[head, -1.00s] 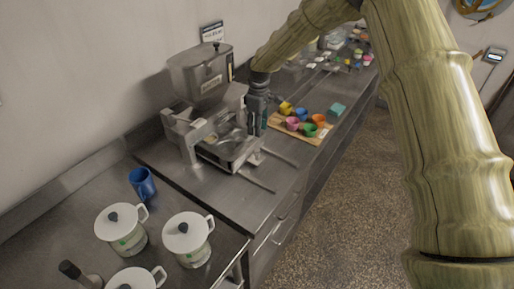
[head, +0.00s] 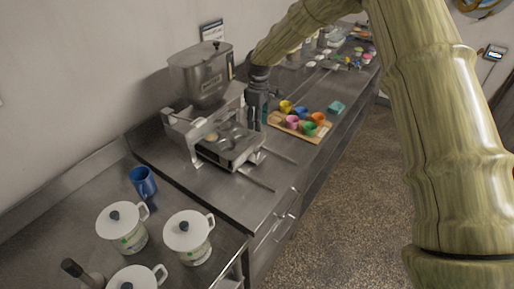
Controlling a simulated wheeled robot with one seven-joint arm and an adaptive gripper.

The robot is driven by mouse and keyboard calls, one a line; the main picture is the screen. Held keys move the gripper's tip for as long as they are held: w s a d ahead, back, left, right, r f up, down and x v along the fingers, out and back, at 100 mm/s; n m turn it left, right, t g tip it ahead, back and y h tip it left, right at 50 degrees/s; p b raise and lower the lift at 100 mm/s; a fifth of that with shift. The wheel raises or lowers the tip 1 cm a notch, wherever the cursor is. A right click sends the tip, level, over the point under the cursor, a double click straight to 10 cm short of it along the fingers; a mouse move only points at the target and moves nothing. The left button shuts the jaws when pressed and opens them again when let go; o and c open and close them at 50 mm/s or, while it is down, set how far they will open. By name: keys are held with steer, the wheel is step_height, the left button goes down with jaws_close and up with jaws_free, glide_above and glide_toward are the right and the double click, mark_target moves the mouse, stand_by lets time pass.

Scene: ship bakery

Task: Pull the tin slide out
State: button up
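The tin slide (head: 226,153) is a dark metal tray with round hollows, sitting low in the metal dispenser frame on the steel counter. Part of it sticks out in front, between rails that reach toward the counter's front edge. The metal hopper (head: 201,77) stands above and behind it. My gripper (head: 258,121) points down at the right side of the slide, close to its front right part. I cannot tell whether it touches the slide or whether its fingers are apart.
A wooden board (head: 301,127) with several coloured cups lies just right of my gripper. A teal block (head: 336,107) lies beyond it. White lidded pots (head: 188,237) and a blue mug (head: 143,182) stand at the front left. The counter before the rails is clear.

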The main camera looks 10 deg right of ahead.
step_height(320, 180, up, 11)
steer(key=shift+w+d+r, duration=0.15)
steer(key=shift+w, duration=0.05)
stand_by(0.6)
